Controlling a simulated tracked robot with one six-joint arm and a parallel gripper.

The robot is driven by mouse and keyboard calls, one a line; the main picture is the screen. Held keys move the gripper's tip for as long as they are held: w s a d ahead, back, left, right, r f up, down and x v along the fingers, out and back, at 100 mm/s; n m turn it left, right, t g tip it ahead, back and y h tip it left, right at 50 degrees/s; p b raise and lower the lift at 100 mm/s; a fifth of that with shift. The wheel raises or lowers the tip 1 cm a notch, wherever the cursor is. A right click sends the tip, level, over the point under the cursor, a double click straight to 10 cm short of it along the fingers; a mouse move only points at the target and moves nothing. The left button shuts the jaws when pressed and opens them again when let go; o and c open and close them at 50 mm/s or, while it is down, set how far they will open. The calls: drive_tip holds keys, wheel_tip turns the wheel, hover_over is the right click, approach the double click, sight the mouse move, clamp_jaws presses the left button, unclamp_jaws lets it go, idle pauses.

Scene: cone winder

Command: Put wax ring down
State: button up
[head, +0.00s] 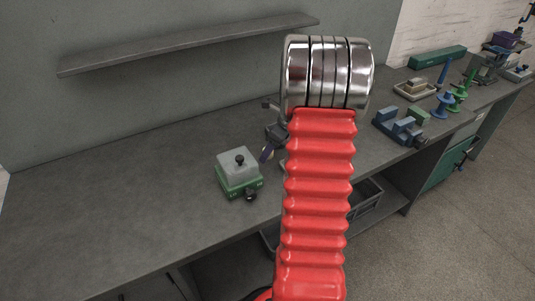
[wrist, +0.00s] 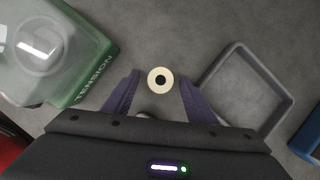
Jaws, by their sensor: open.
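The wax ring (wrist: 160,80) is a small cream disc with a dark centre hole. In the wrist view it lies between the tips of my gripper (wrist: 156,88), with grey surface around it. My gripper is open, its two purple fingers spread on either side of the ring; I cannot tell whether either finger touches it. In the head view my gripper (head: 268,150) is partly hidden behind my red arm, just right of the green tension box, and the ring is not visible there.
The green tension box (head: 238,178) with a clear cover stands close to the left of my gripper. A grey square tray (wrist: 246,86) is close on the right. A blue vise-like fixture (head: 401,126) stands farther right. The bench's left part is clear; a shelf (head: 190,45) hangs above.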

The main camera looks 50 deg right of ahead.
idle(0.4)
drive_tip(key=c, duration=1.2)
drive_tip(key=shift+c, duration=0.2)
drive_tip(key=shift+r, duration=0.15)
wheel_tip(320, 180, up, 10)
